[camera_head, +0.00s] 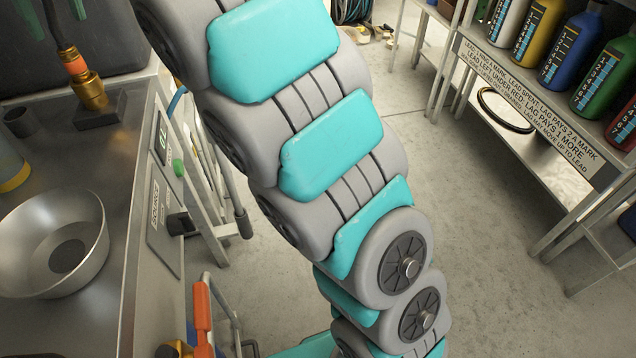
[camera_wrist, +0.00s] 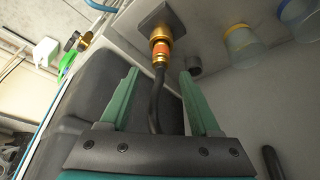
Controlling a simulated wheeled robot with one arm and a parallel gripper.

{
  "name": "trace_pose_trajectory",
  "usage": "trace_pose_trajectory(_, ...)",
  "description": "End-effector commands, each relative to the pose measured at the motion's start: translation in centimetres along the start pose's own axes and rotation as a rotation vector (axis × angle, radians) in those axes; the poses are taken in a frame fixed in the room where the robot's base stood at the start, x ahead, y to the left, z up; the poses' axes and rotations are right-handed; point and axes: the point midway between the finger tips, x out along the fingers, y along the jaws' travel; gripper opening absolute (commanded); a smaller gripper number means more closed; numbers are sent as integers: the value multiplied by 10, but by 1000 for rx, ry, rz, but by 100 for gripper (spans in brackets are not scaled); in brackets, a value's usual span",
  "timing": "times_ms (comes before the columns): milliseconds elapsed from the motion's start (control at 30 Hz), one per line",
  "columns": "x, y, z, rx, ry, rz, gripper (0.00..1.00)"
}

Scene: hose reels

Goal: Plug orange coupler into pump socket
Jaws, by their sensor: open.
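The orange coupler (camera_head: 76,66), an orange band with brass parts on a dark hose, stands upright at the upper left of the head view. Its brass lower part (camera_head: 91,93) meets a dark square base plate (camera_head: 98,112) on the metal bench; whether this is the pump socket I cannot tell. In the wrist view the orange coupler (camera_wrist: 160,49) lies just beyond my fingertips. My gripper (camera_wrist: 159,72) is open, its green fingers on either side of the black hose (camera_wrist: 155,98), without visible contact. In the head view my gripper (camera_head: 53,10) shows only partly at the top edge.
A metal bowl (camera_head: 30,225) and a dark cup (camera_head: 20,121) stand on the bench. The wrist view shows a brass fitting (camera_wrist: 85,41) near a green part (camera_wrist: 67,64). A shelf with coloured bottles (camera_head: 571,47) is at right. Open floor (camera_head: 490,240) lies between.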

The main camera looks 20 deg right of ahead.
Motion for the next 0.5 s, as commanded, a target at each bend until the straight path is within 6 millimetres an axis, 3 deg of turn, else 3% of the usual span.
trace_pose_trajectory(133, 2, 14, 14, 46, -21, 8, 63)
trace_pose_trajectory(267, 7, 37, 41, 127, -58, 20, 63)
trace_pose_trajectory(500, 23, 79, 121, 303, -149, 48, 63)
